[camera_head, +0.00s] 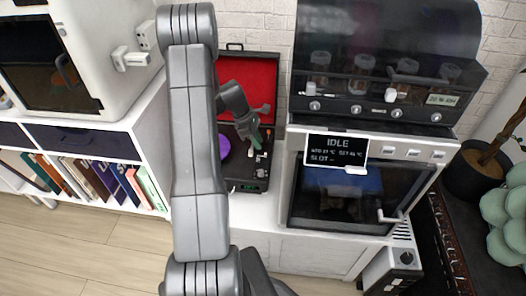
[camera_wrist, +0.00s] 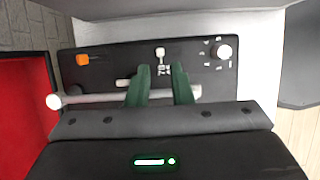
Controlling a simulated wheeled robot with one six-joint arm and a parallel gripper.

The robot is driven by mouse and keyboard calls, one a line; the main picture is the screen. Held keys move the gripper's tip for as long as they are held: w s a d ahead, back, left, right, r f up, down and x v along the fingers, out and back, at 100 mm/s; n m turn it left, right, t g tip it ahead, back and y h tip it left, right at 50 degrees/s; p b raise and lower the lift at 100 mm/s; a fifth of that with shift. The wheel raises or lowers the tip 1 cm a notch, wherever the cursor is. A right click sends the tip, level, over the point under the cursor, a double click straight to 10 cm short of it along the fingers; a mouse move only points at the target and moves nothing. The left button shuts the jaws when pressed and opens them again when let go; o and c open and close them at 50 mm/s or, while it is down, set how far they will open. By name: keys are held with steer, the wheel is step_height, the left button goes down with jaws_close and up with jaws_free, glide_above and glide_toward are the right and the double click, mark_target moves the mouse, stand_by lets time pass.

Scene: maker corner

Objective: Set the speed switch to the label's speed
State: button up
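The record player (camera_head: 238,183) stands open on the white bench in the head view, its red-lined lid (camera_head: 250,85) raised. A purple record label (camera_head: 223,146) shows partly behind my arm; its text cannot be read. In the wrist view, a black control panel (camera_wrist: 115,62) carries a small white lever switch (camera_wrist: 160,51) with tiny white marks just below it, too small to read. My gripper (camera_wrist: 160,70) is open and empty, its two green fingertips apart, one on each side of the marks in the picture. Contact with the panel cannot be told. My gripper also shows over the player (camera_head: 256,141).
The panel has an orange knob (camera_wrist: 82,60) at left and a white round knob (camera_wrist: 223,52) at right. A pale tonearm-like bar (camera_wrist: 85,100) crosses behind the fingers. A dark oven (camera_head: 350,200) stands right of the player.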

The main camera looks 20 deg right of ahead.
mark_target(263, 157)
steer(key=x, duration=0.5)
steer(key=shift+s+d+f, duration=0.1)
steer(key=shift+f, duration=0.25)
jaws_close()
